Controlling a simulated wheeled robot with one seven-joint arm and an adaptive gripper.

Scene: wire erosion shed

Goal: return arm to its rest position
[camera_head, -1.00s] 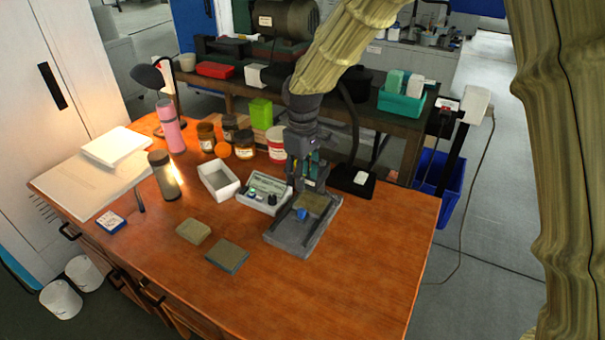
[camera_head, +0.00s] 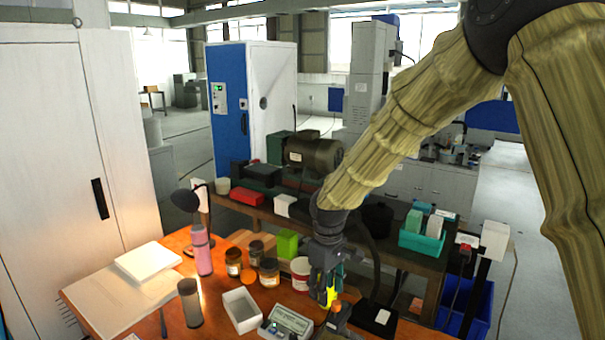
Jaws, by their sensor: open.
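My gripper (camera_head: 326,294) hangs from my sleeved arm over the right part of the wooden bench (camera_head: 205,312), pointing down. Its jaws are open, with a bright yellow part showing at the fingers. An orange spot shows just below and right of the fingers; I cannot tell what it belongs to. The grey control box (camera_head: 287,322) lies just left of and below the gripper, partly cut by the frame. Whether the fingertips touch anything is hidden.
A white open box (camera_head: 241,310), a red-and-white tub (camera_head: 300,273), brown jars (camera_head: 269,271), a pink bottle (camera_head: 202,252) and a lamp (camera_head: 187,200) stand left of my gripper. Behind is a second bench with a motor (camera_head: 312,152) and a teal bin (camera_head: 422,243).

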